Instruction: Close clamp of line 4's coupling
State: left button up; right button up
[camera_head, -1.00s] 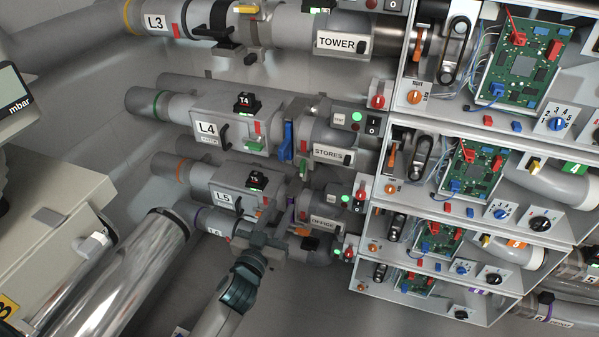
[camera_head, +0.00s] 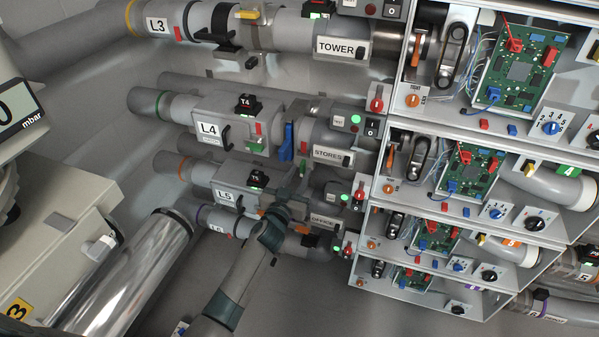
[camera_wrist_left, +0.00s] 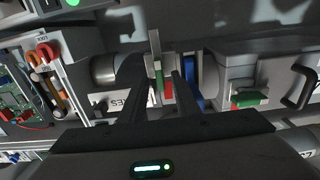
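Line 4 is the pipe with the green ring and the grey box labelled L4 (camera_head: 208,129). Its coupling sits right of that box, with a blue lever (camera_head: 287,142) standing upright and a collar (camera_head: 306,130) beside it. In the left wrist view the blue lever (camera_wrist_left: 191,82) and a grey upright piece with green and red parts (camera_wrist_left: 158,72) show ahead. My left gripper (camera_head: 297,188) is below line 4's coupling, over line 5. In the wrist view its fingers (camera_wrist_left: 158,88) are apart, with the green and red parts seen between them; contact cannot be told. My right gripper is out of view.
The L3 pipe (camera_head: 158,25) runs above and the L5 box (camera_head: 226,195) below. The STORES plate (camera_head: 328,154) and a switch panel (camera_head: 353,123) stand to the right, beside open cabinets with circuit boards (camera_head: 467,172). A shiny duct (camera_head: 145,275) is at lower left.

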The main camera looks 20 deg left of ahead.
pick_arm(q)
jog(key=shift+w, duration=0.35)
grip_shut()
